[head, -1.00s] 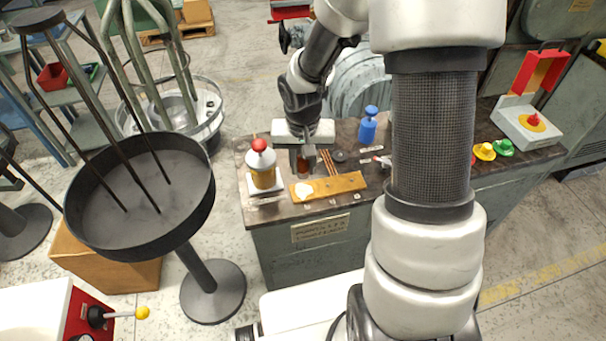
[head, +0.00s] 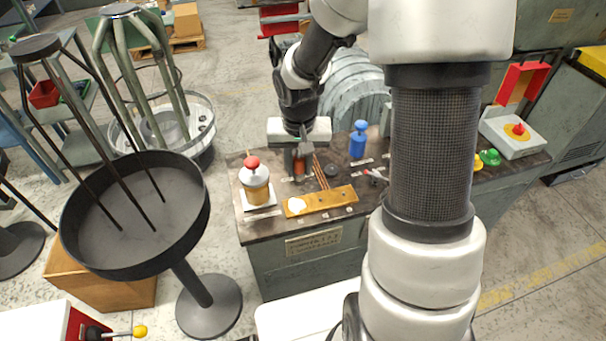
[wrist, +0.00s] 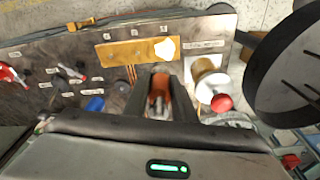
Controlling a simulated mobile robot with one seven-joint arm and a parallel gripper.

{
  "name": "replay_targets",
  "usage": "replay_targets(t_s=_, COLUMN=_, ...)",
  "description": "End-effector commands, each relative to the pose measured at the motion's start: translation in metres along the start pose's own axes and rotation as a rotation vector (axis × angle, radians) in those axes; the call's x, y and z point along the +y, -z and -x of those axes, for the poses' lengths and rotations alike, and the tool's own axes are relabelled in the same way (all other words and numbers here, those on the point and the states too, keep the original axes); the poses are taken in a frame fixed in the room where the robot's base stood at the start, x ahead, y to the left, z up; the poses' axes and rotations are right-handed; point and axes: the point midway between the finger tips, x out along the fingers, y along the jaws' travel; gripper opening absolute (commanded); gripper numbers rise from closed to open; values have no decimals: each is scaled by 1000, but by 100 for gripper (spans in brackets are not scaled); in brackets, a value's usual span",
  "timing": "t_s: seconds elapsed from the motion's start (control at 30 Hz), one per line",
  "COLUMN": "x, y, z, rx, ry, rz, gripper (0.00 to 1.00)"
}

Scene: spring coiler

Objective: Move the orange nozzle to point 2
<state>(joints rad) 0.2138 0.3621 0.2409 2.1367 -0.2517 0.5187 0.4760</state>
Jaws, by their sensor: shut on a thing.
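The orange nozzle (wrist: 160,90) is between the two dark fingers of my gripper (wrist: 162,98), which are shut on it. In the head view the nozzle (head: 299,166) shows as a small orange-brown piece under my gripper (head: 300,152), behind the brass plate. I cannot tell whether it touches the bench top. The brass plate (head: 322,201) has a white piece (head: 296,205) at its left end. Several small white labels stand along the plate's front edge, too small to read, so I cannot tell which is point 2.
A bottle with a red knob (head: 255,184) stands left of the plate. A blue bottle (head: 357,144) stands behind, to the right. Thin copper rods (head: 320,172) lie close to the nozzle. A round black pan (head: 135,215) on a stand is left of the bench (head: 262,228).

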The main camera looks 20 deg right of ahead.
Motion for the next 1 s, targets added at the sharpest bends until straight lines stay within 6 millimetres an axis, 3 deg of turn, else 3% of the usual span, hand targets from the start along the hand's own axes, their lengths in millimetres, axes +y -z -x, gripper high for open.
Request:
replay_targets(t_s=0.1, x=28, y=4, z=-21, rx=-6, ry=-2, rz=-9, gripper=0)
replay_targets(t_s=0.3, x=56, y=7, z=-42, rx=-2, ry=-1, rz=-2, gripper=0)
replay_targets(t_s=0.57, x=58, y=5, z=-56, rx=-1, ry=-1, rz=0, gripper=0)
replay_targets(t_s=1.0, x=58, y=-1, z=-97, rx=-1, ry=-1, rz=0, gripper=0)
